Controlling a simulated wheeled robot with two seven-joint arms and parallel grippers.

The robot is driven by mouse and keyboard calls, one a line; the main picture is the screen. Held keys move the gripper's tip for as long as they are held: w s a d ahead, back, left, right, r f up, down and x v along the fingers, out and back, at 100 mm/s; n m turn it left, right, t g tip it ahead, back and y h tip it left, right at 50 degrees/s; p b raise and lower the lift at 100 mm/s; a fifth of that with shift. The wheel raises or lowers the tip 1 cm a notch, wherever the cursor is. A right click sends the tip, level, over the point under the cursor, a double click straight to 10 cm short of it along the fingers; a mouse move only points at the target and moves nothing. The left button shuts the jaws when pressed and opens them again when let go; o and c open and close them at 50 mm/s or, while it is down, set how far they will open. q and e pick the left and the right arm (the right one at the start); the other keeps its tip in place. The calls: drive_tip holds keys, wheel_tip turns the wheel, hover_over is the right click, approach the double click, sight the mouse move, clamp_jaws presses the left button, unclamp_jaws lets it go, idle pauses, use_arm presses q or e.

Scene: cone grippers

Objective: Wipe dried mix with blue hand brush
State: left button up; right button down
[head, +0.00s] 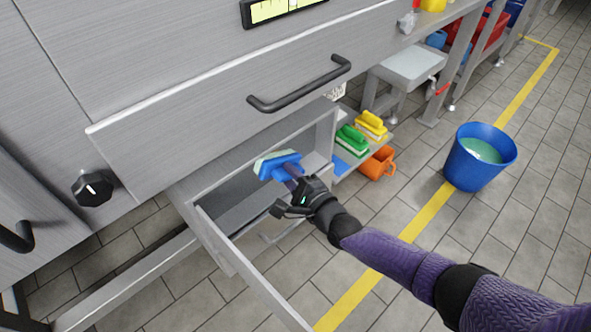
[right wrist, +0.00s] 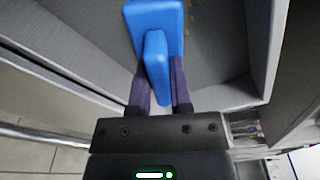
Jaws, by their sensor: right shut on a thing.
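The blue hand brush (head: 283,170) has a blue block with pale bristles on its far side. My right gripper (head: 292,183) is shut on its handle and holds it at the opening of the low metal compartment (head: 225,212). In the right wrist view the brush (right wrist: 172,15) stands between the two dark fingers (right wrist: 159,90), over the grey inner surface. Small brownish-yellow specks of dried mix (right wrist: 192,14) show just right of the brush there. The brush hides part of that surface, and I cannot tell whether it touches it. My left gripper is out of view.
A drawer handle (head: 300,88) juts out above. Green (head: 352,140) and yellow (head: 371,124) brushes and an orange jug (head: 378,163) are to the right. A blue bucket (head: 470,168) stands on the tiled floor.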

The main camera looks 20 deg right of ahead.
sight(273, 168)
drive_tip(key=shift+s+a+r, duration=0.1)
drive_tip(key=shift+a, duration=0.45)
drive_tip(key=shift+s+a+r, duration=0.1)
drive_tip(key=shift+a, duration=0.45)
drive_tip(key=shift+r+p, duration=0.75)
drive_tip(key=shift+r, duration=0.1)
drive_tip(key=d, duration=0.1)
drive_tip(key=b, duration=0.1)
drive_tip(key=d+f+b, duration=0.1)
drive_tip(key=shift+w+d, duration=0.35)
drive_tip(key=shift+w+d+r, duration=0.2)
drive_tip(key=shift+d, duration=0.35)
drive_tip(key=shift+w, duration=0.1)
drive_tip(key=shift+a+r, duration=0.1)
drive_tip(key=shift+r, duration=0.05)
drive_tip(key=a, duration=0.1)
drive_tip(key=s+a+p, duration=0.1)
drive_tip(key=shift+s+a+r, duration=0.1)
drive_tip(key=shift+a, duration=0.3)
drive_tip(key=shift+s+a, duration=0.2)
drive_tip(key=shift+a, duration=0.2)
drive_tip(key=shift+d+f+p+v, duration=0.15)
drive_tip(key=shift+p+v, duration=0.2)
drive_tip(key=shift+v, duration=0.65)
drive_tip(key=shift+d+f+p+v, duration=0.1)
drive_tip(key=shift+p+v, duration=0.25)
drive_tip(key=shift+v, duration=0.65)
drive_tip(key=shift+d+f+p+v, duration=0.15)
drive_tip(key=shift+p+v, duration=0.2)
drive_tip(key=shift+v, duration=0.6)
